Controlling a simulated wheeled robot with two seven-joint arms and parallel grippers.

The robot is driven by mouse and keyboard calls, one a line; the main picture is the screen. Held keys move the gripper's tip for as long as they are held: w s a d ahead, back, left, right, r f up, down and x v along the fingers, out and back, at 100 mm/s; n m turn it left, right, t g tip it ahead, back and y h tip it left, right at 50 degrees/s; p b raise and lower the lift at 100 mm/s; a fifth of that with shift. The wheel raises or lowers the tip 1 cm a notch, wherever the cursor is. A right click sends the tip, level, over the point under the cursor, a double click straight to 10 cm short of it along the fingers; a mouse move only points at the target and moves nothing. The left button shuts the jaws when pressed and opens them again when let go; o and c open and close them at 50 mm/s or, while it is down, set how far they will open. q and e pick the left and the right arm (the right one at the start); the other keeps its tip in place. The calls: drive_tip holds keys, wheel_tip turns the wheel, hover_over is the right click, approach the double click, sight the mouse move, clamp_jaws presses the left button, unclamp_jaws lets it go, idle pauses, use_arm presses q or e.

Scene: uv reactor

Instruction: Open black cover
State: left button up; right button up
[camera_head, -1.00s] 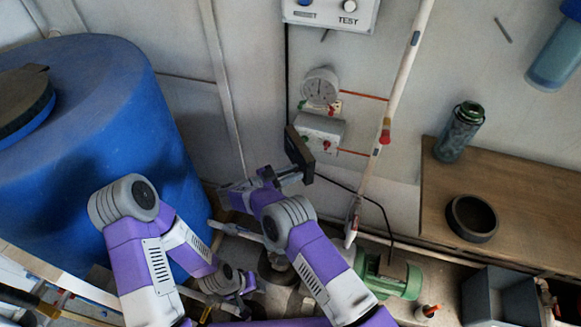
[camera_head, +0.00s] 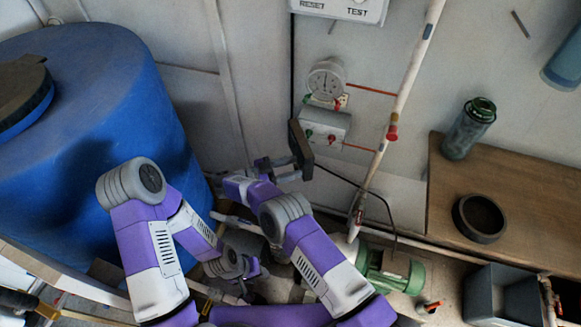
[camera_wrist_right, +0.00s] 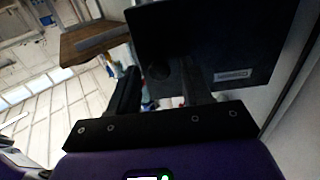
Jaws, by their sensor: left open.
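The black cover (camera_head: 301,149) is a dark square plate standing out from the small grey control box (camera_head: 325,127) with red and green buttons. It also shows in the right wrist view as a dark panel with a small pale label (camera_wrist_right: 210,48), filling the upper right. My right gripper (camera_head: 288,170) is at the cover's lower left side. In the wrist view its two fingers (camera_wrist_right: 160,92) stand apart with the panel close beyond; whether they grip its edge is unclear. My left gripper (camera_head: 258,287) is low, apart from the cover, and small and partly hidden.
A blue tank (camera_head: 90,130) fills the left. A round gauge (camera_head: 326,80) sits above the box, and a white pipe (camera_head: 405,95) runs to its right. A wooden bench (camera_head: 540,215) with a dark flask (camera_head: 468,128) and black ring (camera_head: 479,218) is at right. A green pump (camera_head: 395,272) is below.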

wheel_tip(320, 180, up, 10)
drive_tip(key=p, duration=0.4)
idle(0.3)
